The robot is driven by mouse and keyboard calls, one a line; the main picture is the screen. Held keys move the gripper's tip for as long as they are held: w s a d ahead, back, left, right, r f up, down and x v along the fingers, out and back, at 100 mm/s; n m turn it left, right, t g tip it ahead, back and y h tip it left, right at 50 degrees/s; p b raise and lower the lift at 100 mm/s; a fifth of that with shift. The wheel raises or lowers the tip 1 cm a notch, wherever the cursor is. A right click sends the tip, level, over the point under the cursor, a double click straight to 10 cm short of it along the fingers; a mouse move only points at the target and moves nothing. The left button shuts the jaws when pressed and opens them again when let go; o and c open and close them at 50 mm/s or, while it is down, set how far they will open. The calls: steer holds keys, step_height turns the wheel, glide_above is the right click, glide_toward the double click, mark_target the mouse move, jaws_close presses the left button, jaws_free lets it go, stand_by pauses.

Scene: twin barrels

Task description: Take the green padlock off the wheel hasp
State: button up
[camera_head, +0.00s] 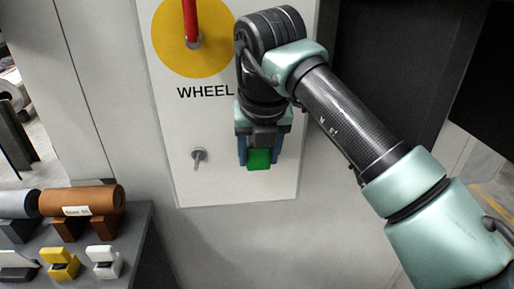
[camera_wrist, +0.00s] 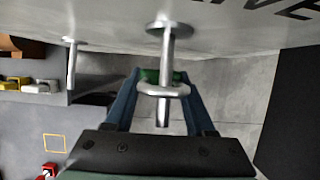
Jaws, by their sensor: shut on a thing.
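The green padlock (camera_head: 258,159) is between the two blue fingers of my gripper (camera_head: 260,152), in front of the panel under the word WHEEL. In the wrist view the padlock's green body (camera_wrist: 150,76) is partly hidden by its silver shackle (camera_wrist: 176,91). The wheel hasp shows there as a metal peg (camera_wrist: 167,52) standing out from the panel. The shackle appears to be around the peg, short of its free end. My gripper (camera_wrist: 160,80) is shut on the padlock body. In the head view my wrist hides the hasp.
A second, bare peg (camera_head: 198,158) stands to the left on the same panel, below the yellow disc (camera_head: 165,42) with a red handle (camera_head: 191,15). A grey shelf (camera_head: 122,270) at lower left holds a brown roll (camera_head: 90,200), a yellow padlock (camera_head: 60,262) and a white padlock (camera_head: 103,262).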

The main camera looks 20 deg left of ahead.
steer(key=shift+r, duration=0.2)
steer(key=shift+s+d+r+b, duration=0.15)
steer(key=shift+s+d, duration=0.1)
steer(key=shift+s, duration=0.3)
steer(key=shift+s+d+r+b, duration=0.2)
steer(key=shift+s+d, duration=0.05)
steer(key=shift+s, duration=0.35)
steer(key=shift+s+d+r+b, duration=0.15)
steer(key=shift+s+d, duration=0.1)
steer(key=shift+s, duration=0.3)
steer(key=s+d+b, duration=0.2)
steer(key=s+b, duration=0.1)
steer(key=s, duration=0.3)
steer(key=shift+s+d, duration=0.25)
steer(key=shift+d, duration=0.1)
